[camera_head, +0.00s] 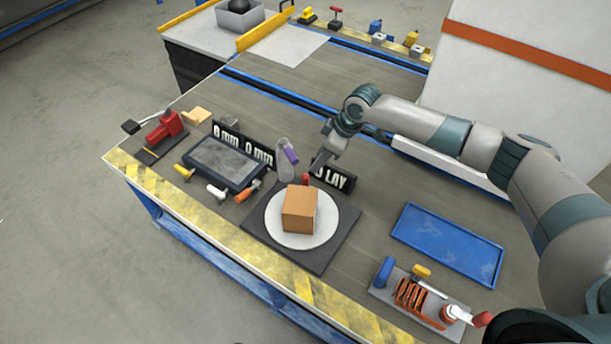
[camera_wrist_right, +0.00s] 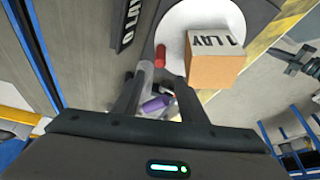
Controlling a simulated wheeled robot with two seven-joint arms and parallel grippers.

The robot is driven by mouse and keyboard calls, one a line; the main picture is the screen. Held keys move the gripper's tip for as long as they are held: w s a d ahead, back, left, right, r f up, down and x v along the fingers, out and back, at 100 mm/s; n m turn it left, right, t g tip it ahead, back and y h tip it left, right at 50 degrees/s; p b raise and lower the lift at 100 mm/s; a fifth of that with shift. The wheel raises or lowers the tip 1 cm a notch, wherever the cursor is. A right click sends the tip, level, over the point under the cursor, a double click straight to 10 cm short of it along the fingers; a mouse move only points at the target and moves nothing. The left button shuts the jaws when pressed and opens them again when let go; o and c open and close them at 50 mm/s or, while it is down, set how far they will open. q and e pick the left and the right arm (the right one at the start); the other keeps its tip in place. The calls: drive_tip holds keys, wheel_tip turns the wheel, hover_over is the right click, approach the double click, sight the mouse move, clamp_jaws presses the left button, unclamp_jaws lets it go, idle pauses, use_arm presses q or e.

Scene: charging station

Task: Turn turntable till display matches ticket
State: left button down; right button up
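The turntable is a white disc (camera_head: 275,222) on a dark square base (camera_head: 262,247), with a brown box (camera_head: 299,209) on top. A red knob (camera_head: 305,179) stands at the disc's far rim; it also shows in the right wrist view (camera_wrist_right: 161,55). There, one face of the box (camera_wrist_right: 215,70) carries black lettering ending in "LAY". A black sign (camera_head: 338,179) behind the disc also ends in "LAY", partly hidden by my arm. My right gripper (camera_head: 316,168) is open, its fingertips (camera_wrist_right: 158,82) close to the knob. A small dark shape (camera_wrist_right: 297,62) may be my left gripper.
A grey bottle with a purple part (camera_head: 287,157) stands close behind the disc, near my right gripper. Black "0 mm" signs (camera_head: 243,145), a dark tray (camera_head: 222,162) and several small tools lie left. A blue tray (camera_head: 447,243) and a spring fixture (camera_head: 418,298) lie right.

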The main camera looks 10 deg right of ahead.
sight(306, 176)
drive_tip(key=x, duration=1.2)
clamp_jaws()
